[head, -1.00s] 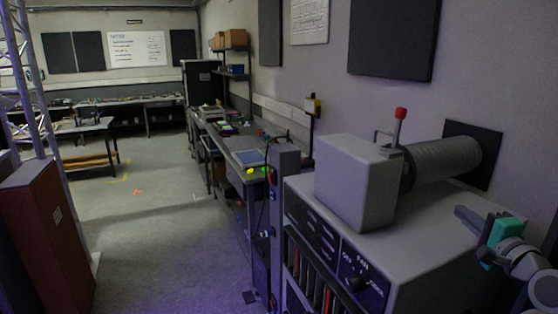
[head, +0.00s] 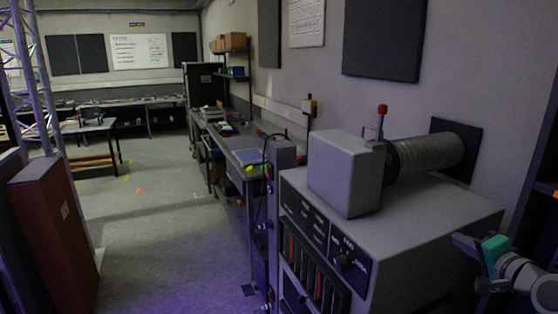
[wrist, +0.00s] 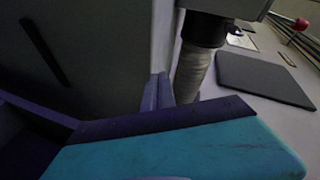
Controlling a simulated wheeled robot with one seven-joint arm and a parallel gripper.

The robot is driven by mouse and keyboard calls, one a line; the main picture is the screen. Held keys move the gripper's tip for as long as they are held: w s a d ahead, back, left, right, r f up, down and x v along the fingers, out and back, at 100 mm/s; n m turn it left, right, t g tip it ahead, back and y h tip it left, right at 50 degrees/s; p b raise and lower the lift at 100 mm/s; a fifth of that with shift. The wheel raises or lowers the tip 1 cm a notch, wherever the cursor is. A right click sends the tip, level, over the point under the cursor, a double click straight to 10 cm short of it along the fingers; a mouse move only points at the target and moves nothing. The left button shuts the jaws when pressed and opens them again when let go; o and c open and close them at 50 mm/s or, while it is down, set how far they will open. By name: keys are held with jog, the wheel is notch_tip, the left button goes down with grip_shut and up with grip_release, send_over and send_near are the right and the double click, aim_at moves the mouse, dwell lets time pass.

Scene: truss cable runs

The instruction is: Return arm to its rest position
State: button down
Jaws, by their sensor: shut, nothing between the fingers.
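My gripper (head: 461,242) is at the lower right of the head view, on a grey and teal wrist. Its fingers are together with nothing visible between them. They point left, close to the right edge of the grey fan cabinet (head: 430,222) in the picture; I cannot tell whether they touch it. In the wrist view the teal gripper body fills the bottom, and the shut fingertips (wrist: 157,92) point away from the camera.
On the cabinet are a grey box (head: 340,172), a ribbed duct (head: 428,155) running to a black wall plate, and a red-tipped lever (head: 382,110). A long workbench (head: 235,150) lines the wall. A red-brown case (head: 55,235) stands left. The floor (head: 165,230) between is open.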

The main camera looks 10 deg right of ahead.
jog(key=s+f+n+g, duration=0.1)
jog(key=s+f+g, duration=0.25)
jog(key=f, duration=0.45)
jog(key=s+f+n+g, duration=0.1)
jog(key=s+f+g, duration=0.3)
jog(key=f, duration=0.5)
jog(key=s+a+f+n+g+y, duration=0.2)
jog(key=s+a+f+g, duration=0.4)
jog(key=s+a, duration=0.45)
jog(key=w+a+r+n, duration=0.2)
jog(key=w+a+n, duration=0.1)
jog(key=a, duration=0.6)
jog(key=w+a+r+n+t, duration=0.1)
jog(key=w+a+r+n, duration=0.2)
jog(key=a, duration=0.7)
jog(key=w+a+r+n+t, duration=0.1)
jog(key=w+a+r+n, duration=0.1)
jog(key=a+n, duration=0.3)
jog(key=w+a, duration=0.1)
jog(key=a, duration=0.3)
jog(key=shift+a+r, duration=0.2)
jog(key=shift+a, duration=0.1)
